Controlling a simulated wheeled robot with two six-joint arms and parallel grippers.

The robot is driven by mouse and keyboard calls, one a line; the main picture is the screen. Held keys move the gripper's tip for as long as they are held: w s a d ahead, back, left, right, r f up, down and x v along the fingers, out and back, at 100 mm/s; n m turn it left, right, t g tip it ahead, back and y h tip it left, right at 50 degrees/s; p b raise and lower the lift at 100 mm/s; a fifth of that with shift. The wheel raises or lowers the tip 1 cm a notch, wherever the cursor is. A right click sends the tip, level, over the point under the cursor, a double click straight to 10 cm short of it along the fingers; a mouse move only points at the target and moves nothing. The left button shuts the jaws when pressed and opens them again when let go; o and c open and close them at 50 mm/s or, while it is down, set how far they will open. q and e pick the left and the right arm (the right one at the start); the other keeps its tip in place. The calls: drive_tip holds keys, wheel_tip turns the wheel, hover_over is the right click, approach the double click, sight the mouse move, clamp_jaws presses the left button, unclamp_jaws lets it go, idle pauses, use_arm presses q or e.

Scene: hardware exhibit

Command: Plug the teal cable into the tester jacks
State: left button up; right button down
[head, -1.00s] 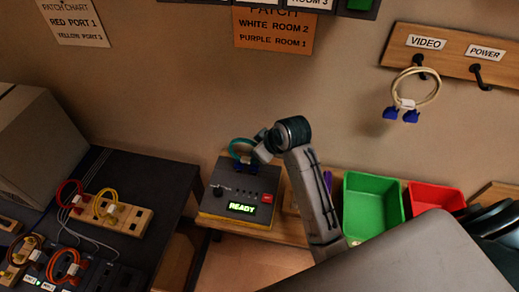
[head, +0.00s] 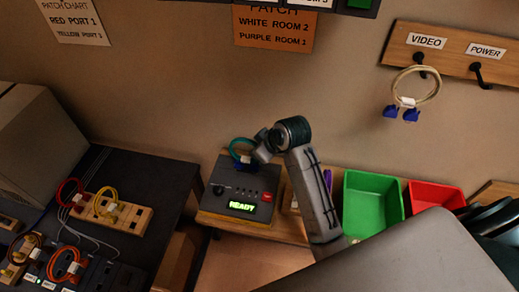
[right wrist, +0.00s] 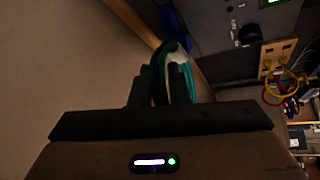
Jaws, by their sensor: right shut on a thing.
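The tester (head: 239,194) is a grey box with a lit READY display, a black knob and a red button. My right gripper (head: 257,149) is at its back edge and is shut on the teal cable (head: 238,145), whose loop sticks out to the left. The cable's dark blue plugs (head: 244,163) are low at the tester's back part. I cannot tell whether they sit in the jacks. In the right wrist view the teal loop (right wrist: 178,75) is in front of the gripper, with a blue plug (right wrist: 172,22) beyond it, near the tester's edge. My left gripper is not in view.
A green bin (head: 373,207) and a red bin (head: 434,196) stand right of my right arm. A cream cable (head: 414,88) hangs on the VIDEO hook. At left, a dark table (head: 160,178) holds a wooden socket strip (head: 128,216) with red and yellow cables.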

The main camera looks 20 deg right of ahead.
drive_tip(key=shift+f, duration=0.25)
idle(0.3)
drive_tip(key=c, duration=0.7)
unclamp_jaws()
drive_tip(key=shift+o, duration=0.2)
drive_tip(key=v, duration=0.7)
drive_tip(key=shift+r, duration=0.2)
idle(0.5)
drive_tip(key=shift+s, duration=0.1)
idle(0.3)
